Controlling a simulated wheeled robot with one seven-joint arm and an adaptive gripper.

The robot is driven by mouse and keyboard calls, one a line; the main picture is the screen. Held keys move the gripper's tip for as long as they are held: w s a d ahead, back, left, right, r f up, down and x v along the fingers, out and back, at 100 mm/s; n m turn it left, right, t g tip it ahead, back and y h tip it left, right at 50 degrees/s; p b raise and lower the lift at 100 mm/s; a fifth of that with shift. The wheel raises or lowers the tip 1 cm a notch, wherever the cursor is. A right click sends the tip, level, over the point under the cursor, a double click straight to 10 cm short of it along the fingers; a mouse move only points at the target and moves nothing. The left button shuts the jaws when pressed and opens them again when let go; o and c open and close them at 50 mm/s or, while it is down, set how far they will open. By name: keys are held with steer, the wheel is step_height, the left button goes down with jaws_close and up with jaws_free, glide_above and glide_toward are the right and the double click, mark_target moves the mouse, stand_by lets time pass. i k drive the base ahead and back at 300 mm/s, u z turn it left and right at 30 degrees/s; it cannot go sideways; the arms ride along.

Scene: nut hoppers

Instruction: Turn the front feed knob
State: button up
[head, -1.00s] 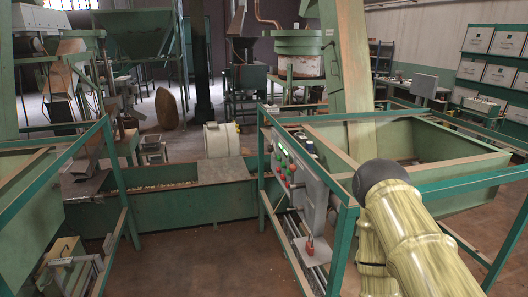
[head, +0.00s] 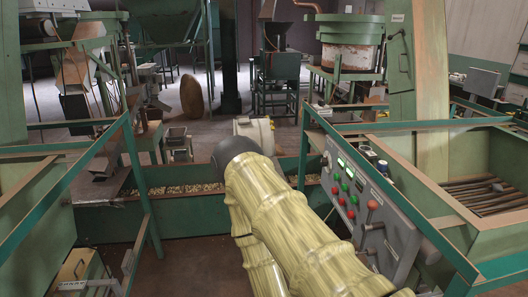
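A grey control panel (head: 390,235) is fixed to the green frame right of my arm, with several green and red buttons, small lit displays and a lever with an orange-red tip (head: 373,205). A small dark round part (head: 382,166) stands at the panel's far top edge. I cannot tell which part is the front feed knob. My gripper is not in view; only arm links and a dark joint show.
A green trough (head: 180,212) holding nuts runs across behind my arm. A green bin (head: 455,190) with dark bars inside stands at the right. Green frame rails (head: 415,215) edge the panel.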

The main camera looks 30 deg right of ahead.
mark_target(323, 161)
steer(key=z, duration=0.25)
steer(key=i, duration=1.3)
steer(key=z, duration=0.7)
